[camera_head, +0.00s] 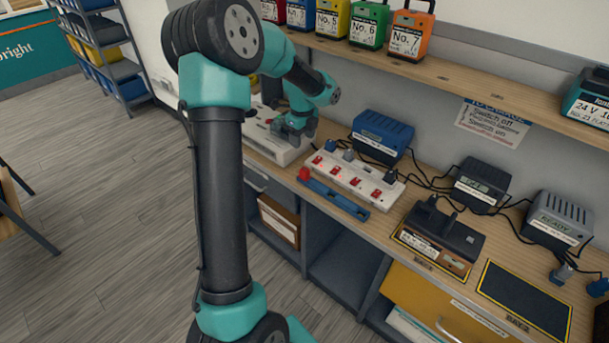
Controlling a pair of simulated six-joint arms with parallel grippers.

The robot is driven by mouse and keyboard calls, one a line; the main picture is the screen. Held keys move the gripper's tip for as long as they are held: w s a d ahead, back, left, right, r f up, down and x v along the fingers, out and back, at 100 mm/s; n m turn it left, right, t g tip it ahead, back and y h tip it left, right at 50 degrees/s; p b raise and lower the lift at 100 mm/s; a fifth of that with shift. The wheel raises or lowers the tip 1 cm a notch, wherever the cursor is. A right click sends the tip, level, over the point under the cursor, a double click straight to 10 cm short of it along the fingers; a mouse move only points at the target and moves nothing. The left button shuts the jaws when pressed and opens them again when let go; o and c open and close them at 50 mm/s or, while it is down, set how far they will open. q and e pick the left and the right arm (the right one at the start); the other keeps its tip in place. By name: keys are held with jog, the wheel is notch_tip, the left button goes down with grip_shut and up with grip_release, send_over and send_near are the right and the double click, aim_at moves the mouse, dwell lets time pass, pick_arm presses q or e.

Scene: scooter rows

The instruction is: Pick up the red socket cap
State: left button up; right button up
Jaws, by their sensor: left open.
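A small red cap (304,174), which looks like the red socket cap, is at the left end of a blue strip (333,197) along the front of the workbench. Behind that strip lies a white power strip (356,180) with several lit red switches. My left gripper (292,138) is open, low over a white device at the left end of the bench, up and left of the red cap and apart from it. Its fingers are small and partly hidden by the wrist. My right gripper is out of view.
A blue charger (381,136) stands behind the power strip, with black cables around it. A black charger on a battery (444,232) stands to the right, beside an empty dark mat (525,299). A wooden shelf (435,70) with several coloured packs overhangs the back.

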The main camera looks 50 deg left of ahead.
aim_at(305, 169)
pick_arm(q)
notch_tip(305, 169, down, 10)
jog(key=shift+r, duration=0.1)
dwell(0.4)
jog(key=shift+d+f, duration=0.25)
jog(key=shift+f, duration=1.05)
jog(key=shift+d+f, duration=0.25)
jog(key=shift+f, duration=1)
jog(key=shift+c, duration=0.2)
jog(key=c, duration=1)
jog(key=shift+o, duration=0.2)
jog(key=shift+r, duration=0.1)
